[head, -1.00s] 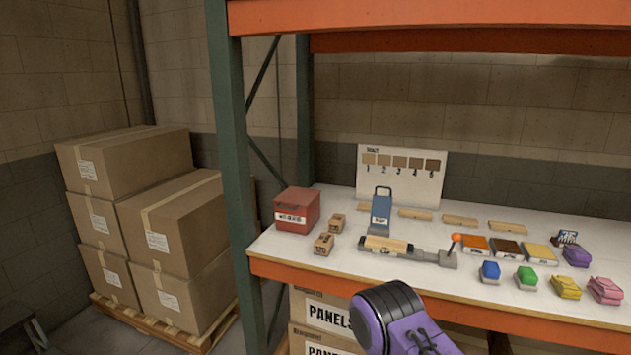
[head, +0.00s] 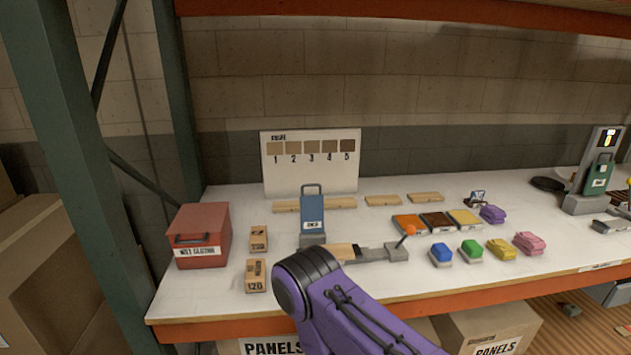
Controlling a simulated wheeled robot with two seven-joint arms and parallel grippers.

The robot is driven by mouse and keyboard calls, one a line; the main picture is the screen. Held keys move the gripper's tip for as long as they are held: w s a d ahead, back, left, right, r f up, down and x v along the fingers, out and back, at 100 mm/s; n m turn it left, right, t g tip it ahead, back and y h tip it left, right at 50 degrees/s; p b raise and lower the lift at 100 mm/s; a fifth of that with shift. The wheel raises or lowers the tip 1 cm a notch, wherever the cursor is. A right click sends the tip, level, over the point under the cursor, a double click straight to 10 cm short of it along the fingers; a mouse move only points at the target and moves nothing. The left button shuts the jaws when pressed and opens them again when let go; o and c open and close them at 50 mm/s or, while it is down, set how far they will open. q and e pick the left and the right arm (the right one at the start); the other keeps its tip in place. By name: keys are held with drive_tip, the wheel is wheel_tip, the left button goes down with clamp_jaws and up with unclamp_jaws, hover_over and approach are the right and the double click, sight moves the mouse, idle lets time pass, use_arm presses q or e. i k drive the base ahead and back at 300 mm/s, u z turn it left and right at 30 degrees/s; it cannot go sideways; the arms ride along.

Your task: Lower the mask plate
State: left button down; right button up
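A blue plate with a handle loop (head: 312,212) stands upright in a grey base on the white shelf; it looks like the mask plate, though its label is too small to read. In front of it, a wooden piece (head: 345,251) lies in a grey fixture (head: 370,255) with an orange-knobbed lever (head: 408,233). A purple and black link of my arm rises from the bottom edge and hides the left part of the wooden piece and fixture. Neither of my grippers shows, so I cannot see what they hold.
A red box (head: 201,236) and two small cartons stand to the left. A sample board (head: 311,180) numbered 1 to 5 stands behind. Coloured pads and blocks lie to the right. A green device (head: 597,172) stands at the far right. The shelf post (head: 80,150) is at left.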

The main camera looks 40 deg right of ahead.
sight(312, 207)
drive_tip(key=z, duration=0.7)
drive_tip(key=i, duration=0.7)
drive_tip(key=z, duration=0.75)
